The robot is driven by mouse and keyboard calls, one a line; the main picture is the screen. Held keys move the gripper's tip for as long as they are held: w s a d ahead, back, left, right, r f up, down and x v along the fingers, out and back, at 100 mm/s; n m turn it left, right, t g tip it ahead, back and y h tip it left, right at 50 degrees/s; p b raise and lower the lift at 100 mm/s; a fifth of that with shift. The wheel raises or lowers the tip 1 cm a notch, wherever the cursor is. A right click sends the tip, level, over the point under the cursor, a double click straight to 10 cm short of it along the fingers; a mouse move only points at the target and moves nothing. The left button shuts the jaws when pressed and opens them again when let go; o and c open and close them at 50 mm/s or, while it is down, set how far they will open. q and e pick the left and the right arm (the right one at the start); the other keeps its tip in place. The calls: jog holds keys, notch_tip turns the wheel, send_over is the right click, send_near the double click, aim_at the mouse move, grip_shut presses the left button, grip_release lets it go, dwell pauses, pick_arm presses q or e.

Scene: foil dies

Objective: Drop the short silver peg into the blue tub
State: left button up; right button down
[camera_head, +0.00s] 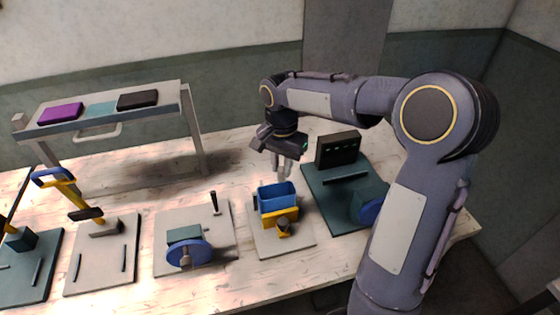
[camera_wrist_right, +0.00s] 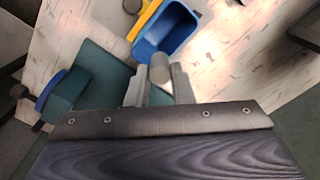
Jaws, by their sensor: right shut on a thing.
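The blue tub (camera_head: 278,197) sits on a yellow holder (camera_head: 283,222) on a grey plate in the head view. In the right wrist view the open tub (camera_wrist_right: 166,30) lies just beyond my fingertips, and its inside looks empty where it shows. My right gripper (camera_head: 284,172) is above the tub, fingers pointing down. In the wrist view the right gripper (camera_wrist_right: 160,82) is shut on the short silver peg (camera_wrist_right: 160,68), whose rounded end shows between the fingers. The peg overlaps the tub's near edge in that view. My left gripper is not in view.
A dark green plate (camera_head: 318,187) with a black box (camera_head: 338,149) stands right of the tub. A grey plate with a blue wheel (camera_head: 189,253) is to its left. Farther left are a yellow-handled press (camera_head: 75,195) and a raised shelf (camera_head: 95,120).

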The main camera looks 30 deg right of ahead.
aim_at(281, 169)
jog(key=shift+f+b, duration=1.25)
jog(key=shift+f, duration=0.75)
jog(key=c, duration=1.2)
grip_release()
jog(key=shift+r, duration=0.1)
notch_tip(281, 169, up, 8)
jog(key=shift+f, duration=0.1)
